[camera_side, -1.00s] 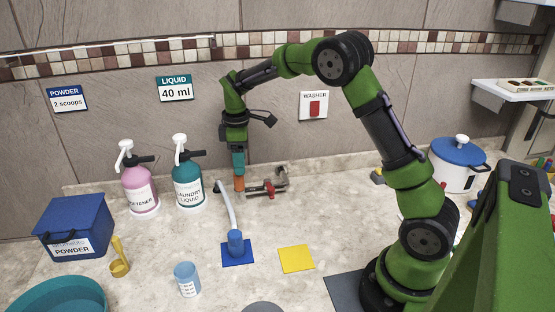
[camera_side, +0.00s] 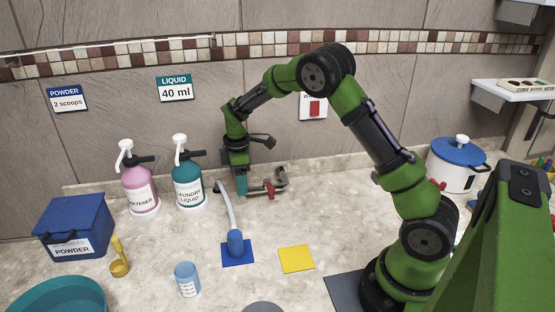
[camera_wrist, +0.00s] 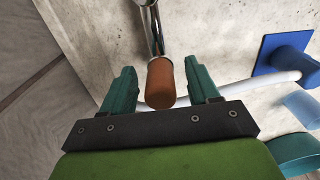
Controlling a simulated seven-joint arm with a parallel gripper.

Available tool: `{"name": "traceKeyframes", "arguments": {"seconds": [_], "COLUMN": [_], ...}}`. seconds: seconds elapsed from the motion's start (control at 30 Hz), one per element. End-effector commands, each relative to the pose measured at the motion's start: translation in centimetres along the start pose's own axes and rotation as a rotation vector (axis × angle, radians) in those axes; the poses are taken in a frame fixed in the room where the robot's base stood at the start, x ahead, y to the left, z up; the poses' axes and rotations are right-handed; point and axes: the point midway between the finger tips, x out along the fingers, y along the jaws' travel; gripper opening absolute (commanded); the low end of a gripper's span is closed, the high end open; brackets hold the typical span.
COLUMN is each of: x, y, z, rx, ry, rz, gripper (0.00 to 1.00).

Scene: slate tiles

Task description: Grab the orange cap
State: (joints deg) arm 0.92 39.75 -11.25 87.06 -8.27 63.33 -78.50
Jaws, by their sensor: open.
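The orange cap (camera_wrist: 160,84) is a short cylinder on the end of a shiny metal pipe (camera_wrist: 150,30). In the wrist view it sits between the two teal fingers of my gripper (camera_wrist: 161,88), with a gap on each side. My gripper is open and points down in the side view (camera_side: 241,186), low at the back of the counter.
The teal laundry liquid bottle (camera_side: 187,190) and pink softener bottle (camera_side: 140,192) stand to the left. The counter around the yellow square (camera_side: 296,259) is clear.

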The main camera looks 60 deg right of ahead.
Motion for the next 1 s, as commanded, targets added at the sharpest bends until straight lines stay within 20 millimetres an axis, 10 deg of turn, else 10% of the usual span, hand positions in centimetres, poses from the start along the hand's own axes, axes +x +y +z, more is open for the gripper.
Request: {"name": "traceKeyframes", "arguments": {"seconds": [0.4,1.0], "x": [-0.1,-3.4], "y": [0.0,0.1], "z": [0.0,0.0], "rx": [0.000,0.001], "ry": [0.000,0.003], "rz": [0.000,0.004], "gripper": [0.05,0.04]}}
